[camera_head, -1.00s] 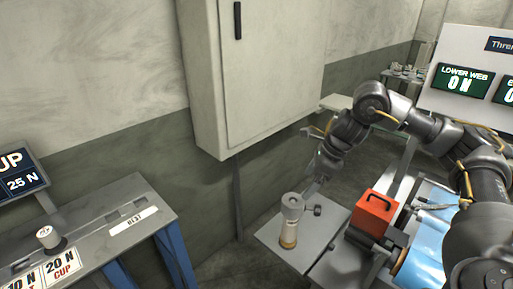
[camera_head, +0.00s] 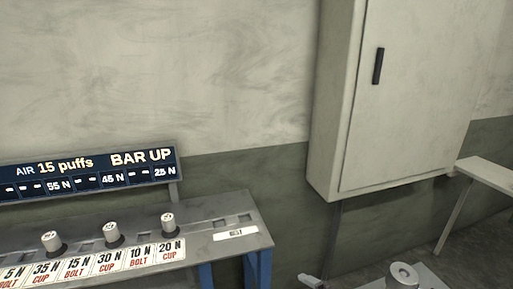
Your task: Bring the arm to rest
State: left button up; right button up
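Neither of my grippers can be made out in the head view, and no arm shows clearly. A small grey piece (camera_head: 312,282) juts in at the bottom edge, and I cannot tell what it is. A grey bench (camera_head: 235,210) stands at the lower left with a small white label plate (camera_head: 235,234) near its right end. Three pale-topped cylinders stand on the bench: a left one (camera_head: 51,241), a middle one (camera_head: 112,232) and a right one (camera_head: 168,221).
A dark sign (camera_head: 90,172) reading "AIR 15 puffs BAR UP" stands behind the bench. A wall cabinet (camera_head: 410,100) hangs at the right. A pale shelf (camera_head: 488,174) is at the right edge. A round-topped metal cylinder (camera_head: 403,275) is cut off at the bottom.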

jog(key=s+d+f+m+g+h, duration=0.2)
jog(key=s+d+f+m, duration=0.2)
jog(key=s+m, duration=0.35)
jog(key=s+d+f+m+g+h, duration=0.2)
jog(key=s+d+f+m+g, duration=0.15)
jog(key=s+m, duration=0.4)
jog(key=s+d+f+m+g+h, duration=0.25)
jog(key=s+f+m, duration=0.25)
jog(key=s+m, duration=0.25)
notch_tip(320, 180, down, 28)
jog(key=s+n, duration=0.1)
jog(key=s, duration=0.2)
jog(key=s+d+f+g, duration=0.1)
jog(key=s+d+f, duration=0.2)
jog(key=s+f, duration=1)
jog(key=shift+s+d+f, duration=0.4)
jog(key=shift+s, duration=0.7)
